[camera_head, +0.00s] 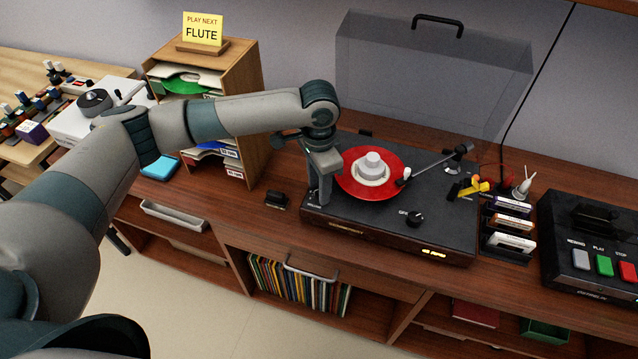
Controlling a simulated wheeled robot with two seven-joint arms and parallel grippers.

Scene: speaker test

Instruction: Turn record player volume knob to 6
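The record player (385,228) stands on the wooden cabinet, with its clear lid raised and a red record (354,186) on the platter. My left gripper (322,198) points down at the player's left front corner. Small lettering shows by its fingertips, too small to read surely. No volume knob shows clearly there; the fingers may hide it. I cannot tell whether the fingers are open or shut, or whether they touch anything. A black knob (415,218) with a white mark sits further right on the front deck, beside the word OFF. My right gripper is out of view.
The tonearm (432,164) lies right of the record. A small black block (277,199) lies left of the player. A wooden sorter (256,75) with a FLUTE sign (203,30) stands behind my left arm. Cassettes (512,223) and a tape deck (592,235) are at right.

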